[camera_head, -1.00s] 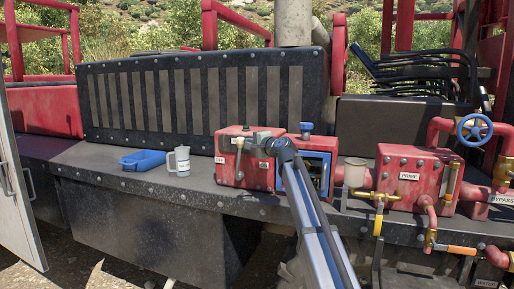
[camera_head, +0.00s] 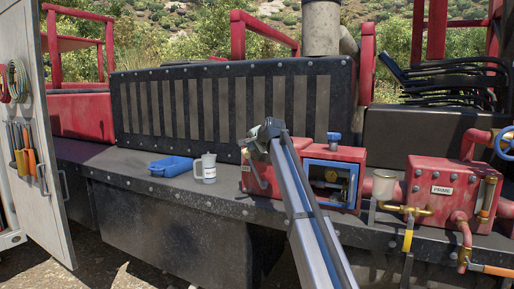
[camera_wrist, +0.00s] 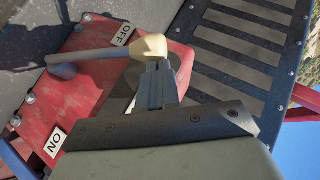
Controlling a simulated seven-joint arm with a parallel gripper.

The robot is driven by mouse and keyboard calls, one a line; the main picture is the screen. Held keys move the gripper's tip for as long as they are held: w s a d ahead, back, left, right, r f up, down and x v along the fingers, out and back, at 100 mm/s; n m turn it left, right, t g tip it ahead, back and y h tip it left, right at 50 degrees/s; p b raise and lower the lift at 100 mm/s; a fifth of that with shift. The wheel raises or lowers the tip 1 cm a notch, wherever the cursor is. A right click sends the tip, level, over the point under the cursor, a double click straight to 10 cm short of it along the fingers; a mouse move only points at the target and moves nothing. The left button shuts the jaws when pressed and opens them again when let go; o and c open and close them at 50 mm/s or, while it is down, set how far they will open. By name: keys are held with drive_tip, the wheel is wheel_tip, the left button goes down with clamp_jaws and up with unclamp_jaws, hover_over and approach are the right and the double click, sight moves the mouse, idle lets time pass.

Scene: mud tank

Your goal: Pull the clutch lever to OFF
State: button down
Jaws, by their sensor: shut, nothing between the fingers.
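The clutch lever shows in the wrist view as a grey shaft with a cream knob (camera_wrist: 150,46). Its shaft runs left to a pivot on a red box (camera_wrist: 95,92) and lies just beside the OFF label (camera_wrist: 122,34). The ON label (camera_wrist: 54,141) is lower left, well away from the shaft. My gripper (camera_wrist: 156,70) is shut and empty, its tips right at the knob; whether they touch is hard to tell. In the head view my gripper (camera_head: 262,131) is at the lever's upper end, and the lever (camera_head: 253,168) leans left.
A blue tray (camera_head: 170,166) and a grey jug (camera_head: 206,168) stand on the ledge left of the lever's box. An open blue-framed box (camera_head: 332,180) and red PRIME pump parts (camera_head: 441,190) are to the right. A black ribbed panel (camera_head: 225,100) rises behind.

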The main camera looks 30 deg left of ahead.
drive_tip(key=shift+a+f, duration=0.1)
drive_tip(key=shift+a, duration=0.35)
drive_tip(key=w+d+r+v, duration=0.1)
drive_tip(key=w+v, duration=0.1)
drive_tip(key=v, duration=1.1)
drive_tip(key=shift+w+r, duration=0.2)
drive_tip(key=shift+r, duration=0.3)
drive_tip(key=shift+d, duration=0.1)
